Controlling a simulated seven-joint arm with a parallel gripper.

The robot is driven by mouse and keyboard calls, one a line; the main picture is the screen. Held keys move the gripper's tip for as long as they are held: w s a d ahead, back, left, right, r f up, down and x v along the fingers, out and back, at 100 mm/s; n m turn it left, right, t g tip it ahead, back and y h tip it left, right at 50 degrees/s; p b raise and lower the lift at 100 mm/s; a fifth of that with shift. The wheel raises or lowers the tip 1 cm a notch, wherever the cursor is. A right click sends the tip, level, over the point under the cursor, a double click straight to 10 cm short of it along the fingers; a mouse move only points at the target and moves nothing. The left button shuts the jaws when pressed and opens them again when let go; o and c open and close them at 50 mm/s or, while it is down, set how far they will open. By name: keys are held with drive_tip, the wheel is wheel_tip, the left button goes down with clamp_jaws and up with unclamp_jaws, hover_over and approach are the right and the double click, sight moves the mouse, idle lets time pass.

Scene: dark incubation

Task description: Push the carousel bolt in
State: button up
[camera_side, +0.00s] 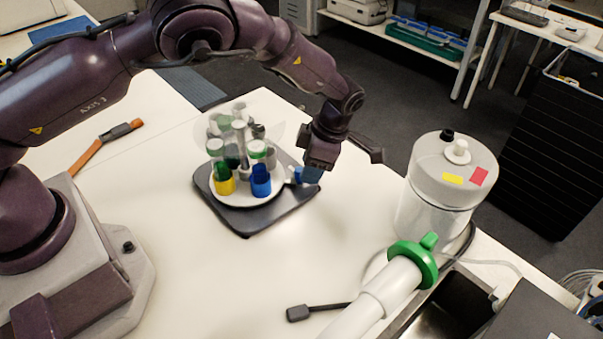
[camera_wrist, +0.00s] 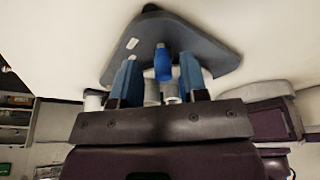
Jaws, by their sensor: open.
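The carousel (camera_side: 240,197) is a white disc on a dark base plate (camera_side: 250,222), carrying capped tubes, with a yellow and a blue holder at the front. My gripper (camera_side: 300,178) is low at the carousel's right edge. A small pale piece, perhaps the bolt, shows between its blue fingertips and the disc. In the wrist view, my gripper (camera_wrist: 160,78) is open, its two blue-grey fingers apart. A bright blue cylinder with a pale tip (camera_wrist: 162,64) lies between and just beyond them, over the dark plate (camera_wrist: 205,52). I cannot tell whether they touch it.
A white-lidded canister (camera_side: 440,175) and a white tube with a green collar (camera_side: 413,262) stand to the right. An orange-handled tool (camera_side: 105,143) lies at the left. A dark cable end (camera_side: 298,313) lies in front. The table between is clear.

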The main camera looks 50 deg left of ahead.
drive_tip(key=shift+v, duration=1.7)
